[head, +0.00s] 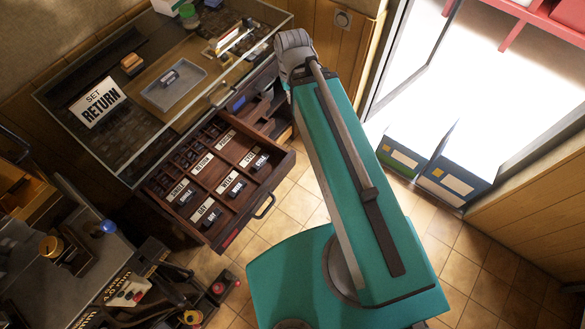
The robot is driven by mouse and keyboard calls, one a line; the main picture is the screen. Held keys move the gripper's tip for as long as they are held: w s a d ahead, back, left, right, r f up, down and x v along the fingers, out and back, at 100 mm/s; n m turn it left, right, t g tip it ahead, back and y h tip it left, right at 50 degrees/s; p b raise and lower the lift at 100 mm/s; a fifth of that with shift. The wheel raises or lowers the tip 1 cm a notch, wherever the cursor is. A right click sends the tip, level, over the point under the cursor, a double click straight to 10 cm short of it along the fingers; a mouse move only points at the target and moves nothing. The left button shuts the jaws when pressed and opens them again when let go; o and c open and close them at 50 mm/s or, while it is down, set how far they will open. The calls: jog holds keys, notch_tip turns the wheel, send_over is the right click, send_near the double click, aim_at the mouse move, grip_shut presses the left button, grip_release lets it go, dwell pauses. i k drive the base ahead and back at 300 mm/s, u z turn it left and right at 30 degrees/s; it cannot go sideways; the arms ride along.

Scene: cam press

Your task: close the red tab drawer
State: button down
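A dark wooden drawer (245,210) stands pulled out from under the glass-topped counter. Its compartments hold several labelled stamps or type blocks. A small red tab (230,238) shows on its front face, near the lower corner, and a dark bar handle (265,207) sticks out from the same face. A second drawer (262,104) farther back is also pulled out, with blue items inside, partly hidden by my arm. Whether it has a tab cannot be seen. My teal arm reaches up past the right side of the drawers. My gripper does not show.
The glass-topped counter (62,92) bears a "SET RETURN" sign (98,102) and a grey tray (174,88). Machinery with knobs (128,292) stands at lower left. Blue and green boxes (455,172) stand by the bright doorway. Tiled floor (290,205) is clear before the drawer.

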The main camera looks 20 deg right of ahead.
aim_at(224, 152)
jog(key=k, duration=2.05)
jog(key=u, duration=0.6)
jog(key=i, duration=1)
